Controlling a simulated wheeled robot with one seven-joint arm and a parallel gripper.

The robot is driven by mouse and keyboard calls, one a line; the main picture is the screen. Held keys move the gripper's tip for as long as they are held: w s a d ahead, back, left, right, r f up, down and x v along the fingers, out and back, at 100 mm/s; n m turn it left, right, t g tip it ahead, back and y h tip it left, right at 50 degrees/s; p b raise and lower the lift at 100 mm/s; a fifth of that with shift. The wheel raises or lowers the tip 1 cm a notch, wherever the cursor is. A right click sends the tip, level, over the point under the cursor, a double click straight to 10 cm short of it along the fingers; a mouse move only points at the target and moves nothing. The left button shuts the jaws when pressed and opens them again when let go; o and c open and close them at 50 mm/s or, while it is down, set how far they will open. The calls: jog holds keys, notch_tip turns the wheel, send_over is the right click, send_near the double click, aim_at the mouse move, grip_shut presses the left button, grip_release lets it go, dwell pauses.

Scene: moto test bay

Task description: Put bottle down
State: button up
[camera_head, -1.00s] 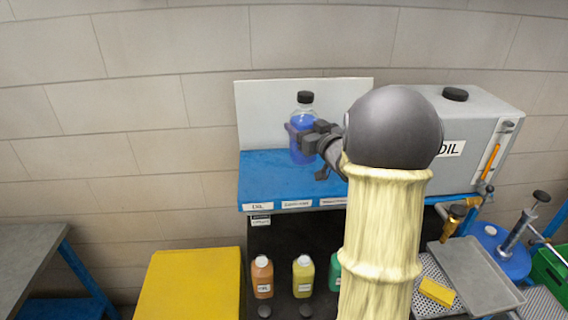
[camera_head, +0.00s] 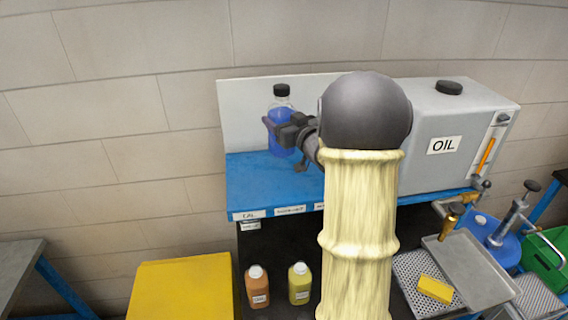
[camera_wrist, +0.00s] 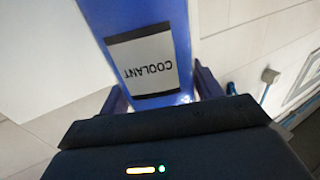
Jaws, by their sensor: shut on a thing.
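The bottle (camera_head: 281,119) is clear with blue liquid and a black cap. It is upright at the left part of the blue shelf (camera_head: 250,185), in front of a pale back panel. My gripper (camera_head: 277,130) is shut around its middle, reaching in from the right. In the wrist view the bottle (camera_wrist: 146,50) fills the upper middle, its label reading COOLANT, between the two fingers of my gripper (camera_wrist: 155,98). Whether its base touches the shelf top is hard to tell.
A grey OIL tank (camera_head: 440,120) stands on the shelf to the right, partly behind my arm. An orange bottle (camera_head: 257,288) and a yellow bottle (camera_head: 300,284) stand below. A yellow box (camera_head: 183,287) is at lower left. The shelf's left front is clear.

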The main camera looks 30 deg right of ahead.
jog(key=f, duration=0.1)
jog(key=f+p, duration=0.1)
jog(key=f, duration=0.2)
jog(key=shift+w+d+f, duration=0.15)
jog(key=shift+d+f, duration=0.1)
jog(key=shift+f, duration=0.15)
jog(key=shift+a, duration=0.1)
jog(key=shift+w+f+p, duration=0.1)
jog(key=shift+f+p, duration=0.85)
jog(key=shift+f, duration=1.15)
jog(key=o, duration=1.4)
jog(key=shift+f, duration=0.15)
jog(key=shift+c, duration=0.2)
jog(key=shift+o, duration=0.4)
